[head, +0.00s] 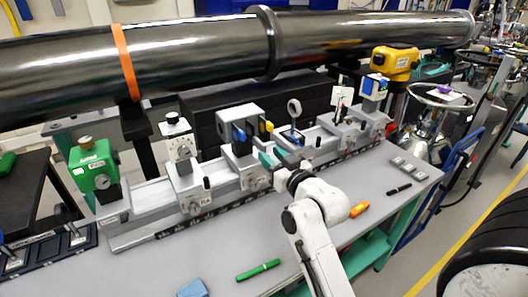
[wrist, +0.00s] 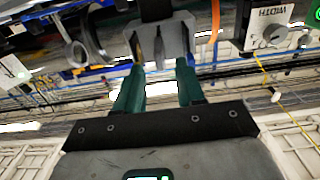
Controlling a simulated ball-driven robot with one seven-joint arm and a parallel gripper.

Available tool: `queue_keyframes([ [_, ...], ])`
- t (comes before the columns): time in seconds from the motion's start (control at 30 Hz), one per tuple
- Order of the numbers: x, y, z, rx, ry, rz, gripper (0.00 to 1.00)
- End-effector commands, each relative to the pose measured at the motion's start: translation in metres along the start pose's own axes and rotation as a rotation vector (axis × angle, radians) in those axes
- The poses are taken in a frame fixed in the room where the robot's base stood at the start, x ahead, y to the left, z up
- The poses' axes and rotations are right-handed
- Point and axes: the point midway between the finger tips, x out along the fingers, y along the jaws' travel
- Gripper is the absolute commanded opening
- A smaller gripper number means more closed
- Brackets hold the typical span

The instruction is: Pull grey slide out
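My gripper (head: 270,158) is at the middle of the rail in the head view, beside the grey housing (head: 238,122) with a blue tab (head: 239,134) and a yellow tab (head: 266,127). In the wrist view my gripper (wrist: 160,67) has its two teal fingers apart, with nothing seen clamped between them. A grey bracket-like part (wrist: 174,42) lies just beyond the fingertips. I cannot tell whether it is the grey slide or whether the fingers touch it. No separate grey slide is clear in the head view; my arm hides part of that area.
A long dark tube (head: 190,52) with an orange band runs behind the rail (head: 140,232). Several carriages stand on the rail, with a ring holder (head: 294,108) near my gripper. A green marker (head: 258,270), a blue block (head: 193,289) and an orange object (head: 359,209) lie on the grey bench.

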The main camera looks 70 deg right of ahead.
Motion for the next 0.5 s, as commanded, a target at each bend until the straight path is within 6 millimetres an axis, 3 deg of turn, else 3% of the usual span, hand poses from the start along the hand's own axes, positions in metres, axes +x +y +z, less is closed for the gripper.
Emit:
queue_keyframes([
  [0.2,-0.033,0.0,0.002,-0.001,-0.001,0.0,0.38],
  [0.5,-0.044,0.0,0.0,0.0,0.0,0.0,0.38],
])
